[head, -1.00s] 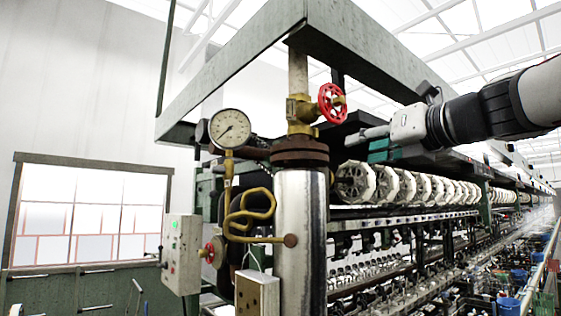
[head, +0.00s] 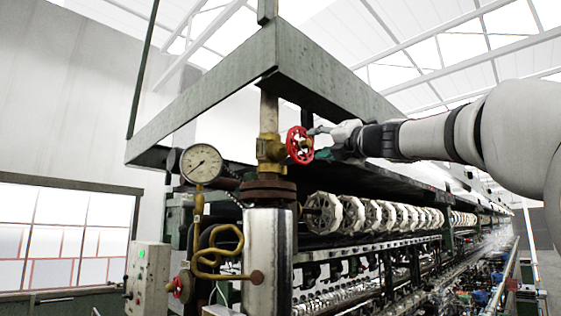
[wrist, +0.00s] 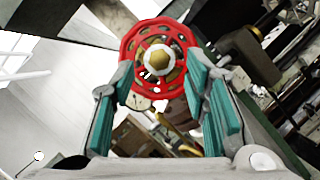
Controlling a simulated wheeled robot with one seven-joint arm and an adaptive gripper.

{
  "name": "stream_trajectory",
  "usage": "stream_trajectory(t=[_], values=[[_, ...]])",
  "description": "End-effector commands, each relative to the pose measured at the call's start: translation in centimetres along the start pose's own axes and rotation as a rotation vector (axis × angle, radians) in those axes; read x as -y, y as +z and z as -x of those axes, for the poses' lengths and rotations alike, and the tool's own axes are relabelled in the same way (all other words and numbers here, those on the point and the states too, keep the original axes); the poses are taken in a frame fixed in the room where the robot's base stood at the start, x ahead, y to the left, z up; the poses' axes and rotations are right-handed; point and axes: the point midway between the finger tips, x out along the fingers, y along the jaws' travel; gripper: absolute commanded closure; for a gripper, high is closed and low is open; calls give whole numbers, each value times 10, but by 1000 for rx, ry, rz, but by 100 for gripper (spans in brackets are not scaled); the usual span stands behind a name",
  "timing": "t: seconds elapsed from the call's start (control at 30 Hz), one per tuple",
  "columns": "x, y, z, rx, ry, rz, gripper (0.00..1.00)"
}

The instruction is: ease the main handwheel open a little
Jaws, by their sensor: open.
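The main handwheel (head: 300,145) is a red, spoked wheel on a brass valve (head: 270,151) on the upright pipe. My gripper (head: 318,131) comes from the right, its tip close to the wheel's right side. In the wrist view the red handwheel (wrist: 158,60) fills the upper middle, face-on, with a brass hub nut at its centre. My gripper's two teal-padded fingers (wrist: 163,88) are spread apart, with the wheel's rim showing between and beyond their tips. Whether the fingers touch the rim I cannot tell.
A pressure gauge (head: 201,164) sits left of the valve. A smaller red handwheel (head: 181,286) is lower down, near a grey control box (head: 147,280). A green steel frame (head: 205,110) runs overhead. Several pale reels (head: 352,216) line the machine below my arm.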

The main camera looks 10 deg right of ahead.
Motion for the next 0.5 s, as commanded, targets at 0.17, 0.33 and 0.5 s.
stream_trajectory(t=[0.17, 0.33, 0.5], values=[[-1, 0, -22, -1, 1, -1, 58], [-1, 0, -34, 0, 0, 0, 58], [-1, 0, -38, 1, 1, 0, 58]])
